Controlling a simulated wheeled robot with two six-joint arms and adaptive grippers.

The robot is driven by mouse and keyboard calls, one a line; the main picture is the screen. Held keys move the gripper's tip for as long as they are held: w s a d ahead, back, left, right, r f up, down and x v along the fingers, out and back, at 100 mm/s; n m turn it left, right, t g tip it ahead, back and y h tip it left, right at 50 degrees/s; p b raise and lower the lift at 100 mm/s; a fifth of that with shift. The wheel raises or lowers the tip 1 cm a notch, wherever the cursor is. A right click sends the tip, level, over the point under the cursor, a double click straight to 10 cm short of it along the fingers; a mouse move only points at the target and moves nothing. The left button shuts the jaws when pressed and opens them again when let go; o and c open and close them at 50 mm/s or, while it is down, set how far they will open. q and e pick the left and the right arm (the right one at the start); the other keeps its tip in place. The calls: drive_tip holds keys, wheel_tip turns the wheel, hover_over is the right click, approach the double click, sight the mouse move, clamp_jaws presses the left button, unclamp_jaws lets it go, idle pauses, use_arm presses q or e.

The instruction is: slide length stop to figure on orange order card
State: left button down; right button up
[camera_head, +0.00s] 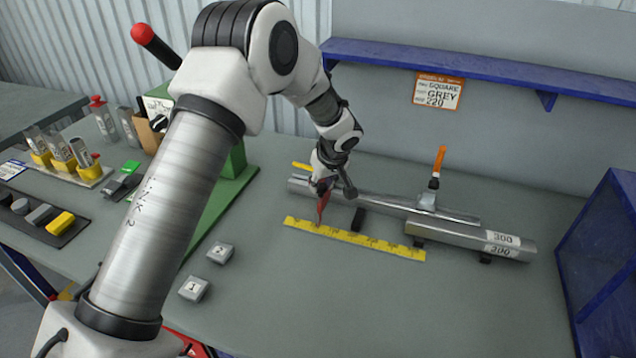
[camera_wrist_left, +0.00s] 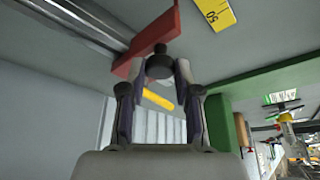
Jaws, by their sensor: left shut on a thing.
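The orange-edged order card (camera_head: 438,92) hangs below the blue shelf and reads SQUARE, GREY, 220. The red length stop (camera_head: 322,208) stands at the left part of the metal rail (camera_head: 380,203), beside the yellow scale (camera_head: 355,239). My left gripper (camera_head: 324,186) is shut on the stop's dark knob. In the left wrist view the fingers (camera_wrist_left: 160,85) close around this knob (camera_wrist_left: 160,63), with the red stop plate (camera_wrist_left: 148,45) just beyond. There the scale (camera_wrist_left: 214,13) shows the figure 50. The right gripper is not in view.
An orange-handled clamp (camera_head: 437,170) stands on the rail. A grey bar labelled 300 (camera_head: 470,237) lies in front of it at the right. Blocks numbered 1 (camera_head: 194,289) and 2 (camera_head: 221,253) sit front left. A blue rack (camera_head: 605,265) bounds the right side. The front table area is clear.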

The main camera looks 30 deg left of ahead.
use_arm(q)
drive_tip(key=w+d+b, duration=0.1)
drive_tip(key=w+d, duration=0.1)
drive_tip(key=d, duration=0.8)
drive_tip(key=shift+w+d+f, duration=0.2)
drive_tip(key=shift+d, duration=0.2)
drive_tip(key=c, duration=1)
unclamp_jaws()
drive_tip(key=shift+c, duration=0.2)
drive_tip(key=shift+o, duration=1)
drive_tip(key=shift+w+f, duration=0.1)
drive_tip(key=shift+w, duration=0.1)
drive_tip(key=v, duration=1.2)
drive_tip(key=shift+a, duration=0.15)
